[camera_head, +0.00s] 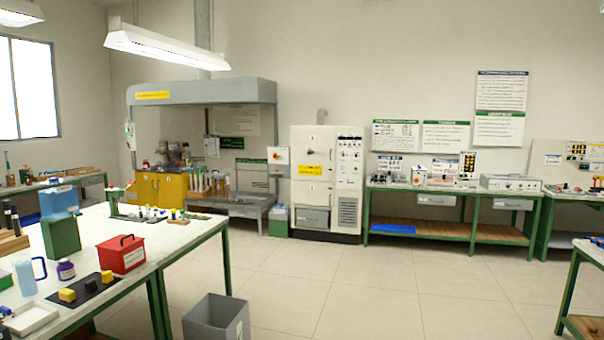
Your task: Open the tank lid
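My gripper is not in view. I cannot tell for sure which thing is the tank. Under the grey fume hood (205,93) at the back left stands a yellow box-like unit (158,190) with dark equipment on top; it is small and far off, and no open lid can be made out.
The white-topped table (185,237) with green legs fills the left front. A grey open bin (217,318) stands on the floor beside it. A cream cabinet (326,180) and a green-legged bench (455,190) line the back wall. The tiled floor (380,285) in the middle is clear.

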